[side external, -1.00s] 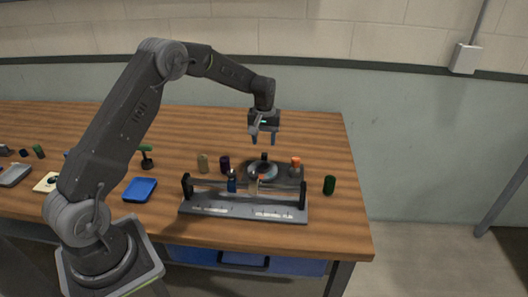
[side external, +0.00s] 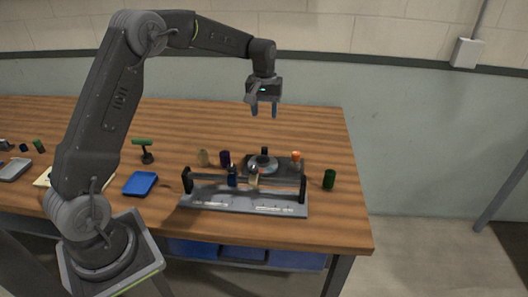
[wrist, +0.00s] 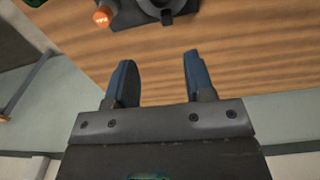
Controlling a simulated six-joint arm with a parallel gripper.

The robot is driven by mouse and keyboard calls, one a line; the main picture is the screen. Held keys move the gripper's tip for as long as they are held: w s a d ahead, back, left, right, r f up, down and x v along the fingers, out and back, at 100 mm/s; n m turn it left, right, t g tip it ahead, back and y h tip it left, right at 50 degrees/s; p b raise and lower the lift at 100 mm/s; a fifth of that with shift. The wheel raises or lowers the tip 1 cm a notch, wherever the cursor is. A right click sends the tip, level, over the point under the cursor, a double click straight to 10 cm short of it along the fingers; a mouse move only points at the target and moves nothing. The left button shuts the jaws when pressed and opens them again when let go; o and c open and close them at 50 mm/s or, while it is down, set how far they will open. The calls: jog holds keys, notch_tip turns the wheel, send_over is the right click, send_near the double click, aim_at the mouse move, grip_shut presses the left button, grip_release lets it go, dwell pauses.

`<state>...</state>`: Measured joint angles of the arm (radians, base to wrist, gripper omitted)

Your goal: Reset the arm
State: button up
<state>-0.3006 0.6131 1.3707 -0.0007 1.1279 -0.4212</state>
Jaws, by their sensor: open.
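My gripper (side external: 264,108) hangs in the air above the back of the table, with its two blue fingers pointing down. In the wrist view my gripper (wrist: 158,85) has its fingers apart with nothing between them. A dark round piece (side external: 262,163) lies just behind the stand's bar. An orange-topped roller (side external: 295,157) stands to its right and also shows in the wrist view (wrist: 103,17).
A dark green roller (side external: 329,180) stands right of the stand. A blue tray (side external: 140,184) and a green-topped tool (side external: 145,150) are farther left. The back of the table is clear.

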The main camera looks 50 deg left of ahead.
jog(key=s+d+r+m+t, duration=0.2)
jog(key=s+d+r+m, duration=0.2)
jog(key=s+d+r, duration=0.75)
jog(key=s+d+f+m+t, duration=0.1)
jog(key=s+d+m+t, duration=0.2)
jog(key=s, duration=1.6)
jog(key=shift+d+f+m, duration=0.2)
jog(key=shift+d+m, duration=0.35)
jog(key=shift+m, duration=0.05)
